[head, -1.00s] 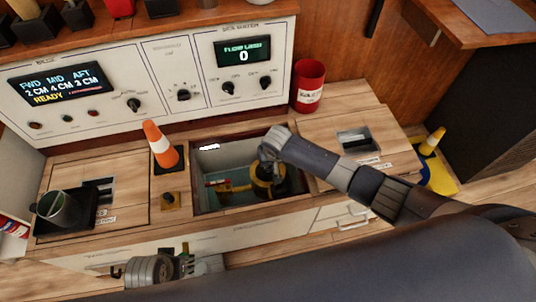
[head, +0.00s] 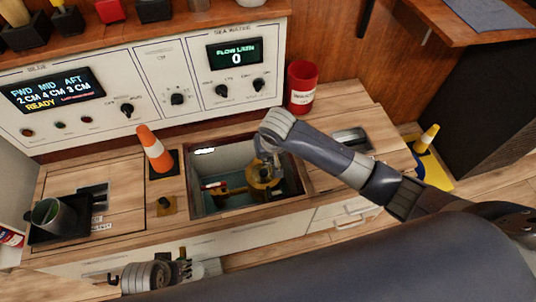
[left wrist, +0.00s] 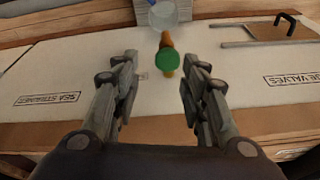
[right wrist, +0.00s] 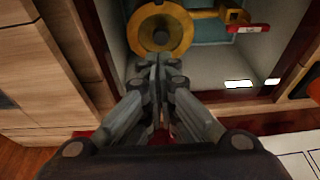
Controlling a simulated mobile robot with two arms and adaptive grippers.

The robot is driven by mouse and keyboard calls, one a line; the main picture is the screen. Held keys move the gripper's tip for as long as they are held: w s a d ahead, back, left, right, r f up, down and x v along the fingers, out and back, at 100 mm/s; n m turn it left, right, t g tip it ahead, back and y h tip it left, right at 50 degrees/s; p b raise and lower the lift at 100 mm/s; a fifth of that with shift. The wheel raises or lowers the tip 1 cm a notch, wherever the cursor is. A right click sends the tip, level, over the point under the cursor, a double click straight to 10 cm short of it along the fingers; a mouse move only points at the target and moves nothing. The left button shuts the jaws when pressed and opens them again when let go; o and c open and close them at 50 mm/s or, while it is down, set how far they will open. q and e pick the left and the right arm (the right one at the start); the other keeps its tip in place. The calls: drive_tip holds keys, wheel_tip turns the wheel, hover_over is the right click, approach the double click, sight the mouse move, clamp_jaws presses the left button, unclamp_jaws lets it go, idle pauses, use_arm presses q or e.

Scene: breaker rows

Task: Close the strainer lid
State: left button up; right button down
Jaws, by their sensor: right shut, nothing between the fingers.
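My right gripper (head: 270,160) reaches down over the strainer. Its fingers (right wrist: 155,66) are shut together and empty; contact with the ring is unclear. My left gripper (head: 198,269) is low at the front of the counter, away from the strainer. In the left wrist view its fingers (left wrist: 157,82) are wide apart and empty.
A yellow pipe with a red handle (right wrist: 250,28) joins the strainer. The hatch rim (head: 250,209) surrounds it closely. A dark cup (head: 46,214) stands far left.

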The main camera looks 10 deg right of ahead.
drive_tip(key=r, duration=0.1)
use_arm(q)
drive_tip(key=w+b+v, duration=0.1)
drive_tip(key=b+v, duration=0.3)
drive_tip(key=v, duration=0.6)
use_arm(e)
drive_tip(key=b, duration=0.2)
hover_over(263, 171)
drive_tip(key=w, duration=0.2)
wheel_tip(263, 171, down, 7)
drive_tip(key=f, duration=0.1)
drive_tip(key=s+f+b, duration=0.1)
drive_tip(key=f, duration=0.1)
drive_tip(key=shift+d+f+g, duration=0.1)
drive_tip(key=shift+f+g, duration=0.2)
drive_tip(key=shift+f, duration=0.15)
use_arm(q)
drive_tip(key=w+d+r+t, duration=0.1)
drive_tip(key=w+t, duration=0.1)
drive_tip(key=w, duration=0.2)
drive_tip(key=w+d+r+t+h, duration=0.1)
drive_tip(key=w+t, duration=0.2)
drive_tip(key=w, duration=0.2)
drive_tip(key=shift+d+r, duration=0.3)
drive_tip(key=shift+r, duration=0.05)
drive_tip(key=shift+s+p, duration=0.1)
drive_tip(key=shift+p, duration=0.25)
